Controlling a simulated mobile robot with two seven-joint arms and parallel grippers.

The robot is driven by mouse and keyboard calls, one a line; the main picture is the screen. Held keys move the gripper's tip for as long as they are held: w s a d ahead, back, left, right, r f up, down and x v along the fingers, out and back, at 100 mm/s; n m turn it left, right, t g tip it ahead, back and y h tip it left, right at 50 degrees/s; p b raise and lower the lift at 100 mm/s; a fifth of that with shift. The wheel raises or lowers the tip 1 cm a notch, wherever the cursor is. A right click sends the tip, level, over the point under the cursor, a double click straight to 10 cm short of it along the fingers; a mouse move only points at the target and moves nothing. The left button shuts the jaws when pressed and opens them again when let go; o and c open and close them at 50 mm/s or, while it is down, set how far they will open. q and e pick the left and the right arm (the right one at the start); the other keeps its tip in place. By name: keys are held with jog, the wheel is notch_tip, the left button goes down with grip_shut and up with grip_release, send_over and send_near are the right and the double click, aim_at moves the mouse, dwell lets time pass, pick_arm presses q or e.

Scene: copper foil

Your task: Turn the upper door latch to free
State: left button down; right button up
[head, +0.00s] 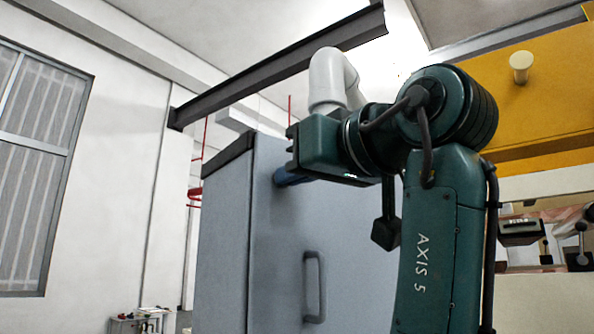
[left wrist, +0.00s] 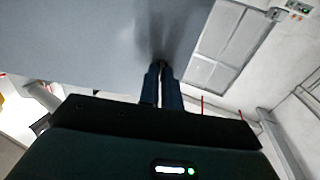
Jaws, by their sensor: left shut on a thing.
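The pale blue-grey cabinet door (head: 345,235) fills the middle of the head view, with a long vertical pull handle (head: 315,287) on it. My left gripper (head: 280,178), teal with dark blue fingers, reaches the upper part of the cabinet front. In the left wrist view its two fingers (left wrist: 162,80) are close together, shut on a small dark piece, the upper door latch (left wrist: 160,61), against the grey panel. The fingers hide most of the latch, so its turn angle cannot be told. My right gripper does not show.
A dark overhead beam (head: 280,66) runs above the cabinet, with a white pipe elbow (head: 330,80) behind my arm. A yellow panel (head: 545,90) is at the right. A barred window (head: 38,170) is in the left wall. Left of the cabinet looks open.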

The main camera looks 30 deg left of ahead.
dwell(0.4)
pick_arm(q)
jog(key=c, duration=1.6)
grip_release()
